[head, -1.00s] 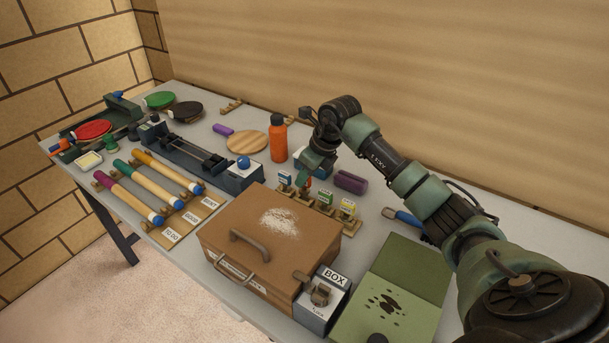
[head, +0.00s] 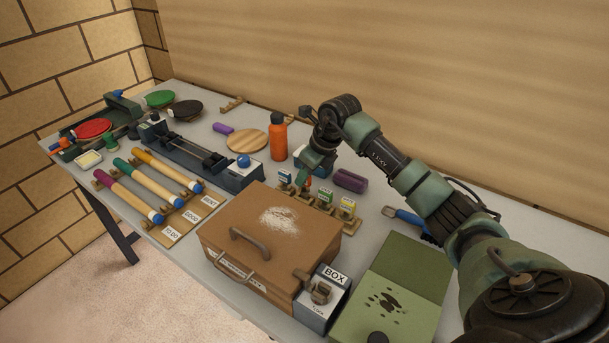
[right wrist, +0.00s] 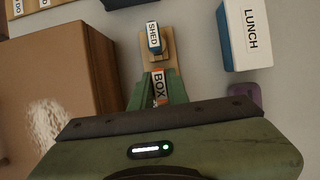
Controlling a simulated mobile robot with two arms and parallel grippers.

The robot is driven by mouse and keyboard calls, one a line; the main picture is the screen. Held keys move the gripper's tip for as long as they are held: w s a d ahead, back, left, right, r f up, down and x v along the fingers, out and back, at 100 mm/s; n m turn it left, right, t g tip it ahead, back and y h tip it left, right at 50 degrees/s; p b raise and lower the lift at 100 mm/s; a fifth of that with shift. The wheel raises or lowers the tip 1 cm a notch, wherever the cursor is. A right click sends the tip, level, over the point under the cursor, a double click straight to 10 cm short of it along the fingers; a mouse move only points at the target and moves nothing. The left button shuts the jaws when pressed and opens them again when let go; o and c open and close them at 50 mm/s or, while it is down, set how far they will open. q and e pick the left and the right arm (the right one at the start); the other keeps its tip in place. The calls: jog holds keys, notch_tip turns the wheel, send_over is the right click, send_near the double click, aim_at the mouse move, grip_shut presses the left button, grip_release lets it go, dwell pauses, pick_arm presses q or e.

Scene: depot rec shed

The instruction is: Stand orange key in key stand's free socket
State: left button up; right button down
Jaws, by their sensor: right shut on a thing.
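The wooden key stand (head: 334,211) stands behind the brown case, with blue, green and yellow tagged keys upright in it. My right gripper (head: 307,180) is over the stand between the blue key (head: 285,178) and the green key (head: 325,195). In the right wrist view its green fingers (right wrist: 157,88) are shut on the orange key (right wrist: 159,86), labelled BOX, in line with the blue SHED key (right wrist: 154,37). The orange key (head: 308,183) is mostly hidden by the gripper. I cannot tell whether its foot is in a socket. My left gripper is not in view.
The brown case (head: 265,235) stands close in front of the stand. The orange bottle (head: 278,137) and purple case (head: 350,180) are behind it. The LUNCH box (right wrist: 250,35) lies near the gripper.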

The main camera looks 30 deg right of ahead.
jog(key=shift+f+b, duration=1)
jog(key=shift+f, duration=0.1)
dwell(1.2)
jog(key=c, duration=1.3)
grip_release()
jog(key=shift+r+p, duration=2.85)
jog(key=shift+r, duration=1.65)
